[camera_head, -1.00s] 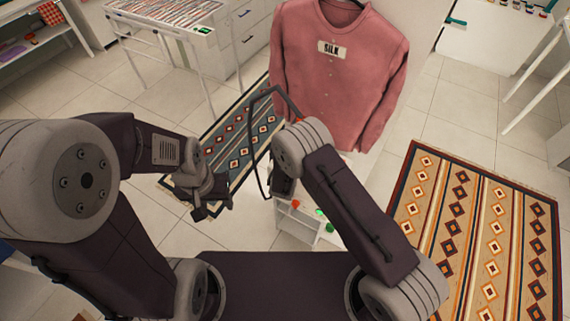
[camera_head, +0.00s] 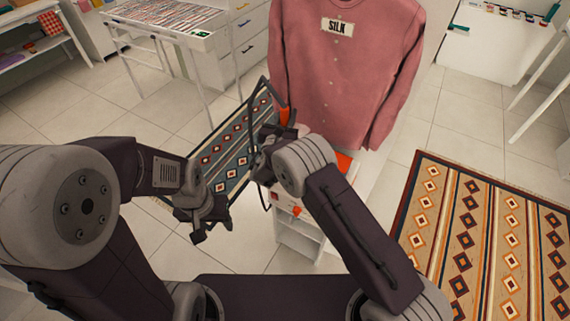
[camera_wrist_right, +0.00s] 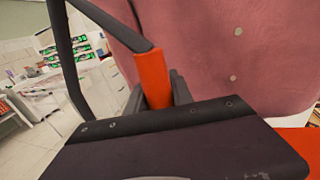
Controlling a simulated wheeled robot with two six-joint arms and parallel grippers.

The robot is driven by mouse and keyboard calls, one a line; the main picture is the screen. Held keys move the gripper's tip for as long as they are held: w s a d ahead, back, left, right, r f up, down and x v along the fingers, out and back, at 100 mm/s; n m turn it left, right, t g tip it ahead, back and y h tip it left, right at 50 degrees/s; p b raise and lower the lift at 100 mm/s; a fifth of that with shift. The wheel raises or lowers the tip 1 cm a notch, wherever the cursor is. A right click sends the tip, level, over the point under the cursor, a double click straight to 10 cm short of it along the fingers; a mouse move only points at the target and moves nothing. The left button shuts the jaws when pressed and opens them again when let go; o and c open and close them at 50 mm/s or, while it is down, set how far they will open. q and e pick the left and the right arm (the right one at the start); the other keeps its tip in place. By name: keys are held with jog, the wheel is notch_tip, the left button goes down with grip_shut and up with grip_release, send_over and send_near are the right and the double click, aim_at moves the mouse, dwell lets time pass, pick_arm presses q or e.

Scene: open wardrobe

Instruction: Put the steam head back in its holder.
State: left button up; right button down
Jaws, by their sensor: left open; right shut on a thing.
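My right gripper (camera_head: 277,132) is shut on the steam head's orange handle (camera_head: 284,92), in front of the shirt's lower left side. In the right wrist view the orange handle (camera_wrist_right: 150,78) stands up between the two fingers. A dark hose-like piece (camera_wrist_right: 112,25) joins its top and bends down to the left. My left gripper (camera_head: 203,222) is open and empty, well to the left. A white steamer stand (camera_head: 298,238) with orange parts is partly hidden behind my right arm. I cannot make out the holder.
A pink shirt (camera_head: 345,70) labelled SILK hangs close behind the right gripper. A patterned rug (camera_head: 490,235) lies at right, and a blue-grey rug (camera_head: 228,160) lies behind the left gripper. A white table (camera_head: 165,27) with a filled top stands at back left. Tiled floor is clear at left.

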notch_tip(320, 180, down, 5)
jog(key=b, duration=0.4)
jog(key=shift+r+b, duration=0.1)
jog(key=shift+b, duration=0.3)
jog(key=shift+r, duration=0.1)
dwell(0.5)
jog(key=shift+b, duration=0.5)
dwell(0.6)
dwell(0.3)
